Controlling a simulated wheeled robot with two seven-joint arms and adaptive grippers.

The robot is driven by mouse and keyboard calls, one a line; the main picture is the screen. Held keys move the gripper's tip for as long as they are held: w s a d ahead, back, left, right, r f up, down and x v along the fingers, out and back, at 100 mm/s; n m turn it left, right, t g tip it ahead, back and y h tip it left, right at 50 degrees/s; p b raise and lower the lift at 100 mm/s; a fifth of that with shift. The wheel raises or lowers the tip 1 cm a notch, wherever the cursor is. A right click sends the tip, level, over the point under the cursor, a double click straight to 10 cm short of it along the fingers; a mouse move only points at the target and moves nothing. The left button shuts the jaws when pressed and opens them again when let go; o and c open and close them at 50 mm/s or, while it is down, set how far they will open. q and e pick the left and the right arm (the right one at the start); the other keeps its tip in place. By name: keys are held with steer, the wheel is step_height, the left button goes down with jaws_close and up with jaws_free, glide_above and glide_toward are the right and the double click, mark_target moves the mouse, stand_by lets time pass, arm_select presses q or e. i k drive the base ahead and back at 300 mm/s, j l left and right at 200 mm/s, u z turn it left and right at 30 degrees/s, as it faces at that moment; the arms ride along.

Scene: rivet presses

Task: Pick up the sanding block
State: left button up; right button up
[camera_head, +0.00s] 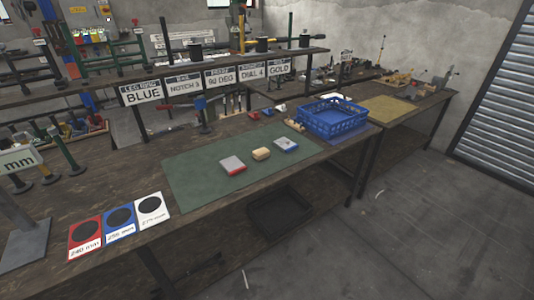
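Three small items lie apart on the green mat (205,183) on the workbench. A tan block (261,154) with rounded edges is in the middle and looks most like the sanding block, though I cannot be certain. A grey-white block with red edges (232,164) lies to its left. A grey-white block with blue edges (285,145) lies to its right. Neither of my grippers is in view.
A blue crate (334,118) stands at the bench's right end. Red, blue and white cards (121,223) with dark circles lie at the front left. A signed shelf (206,70) runs behind. Grey floor (400,230) is clear at the right.

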mark_target(260, 155)
steer(key=i+l+z, duration=0.2)
steer(key=i, duration=0.25)
steer(key=i+l+z, duration=0.15)
steer(key=i, duration=0.25)
steer(key=i+l+z, duration=0.2)
steer(key=i, duration=0.25)
steer(key=j, duration=0.1)
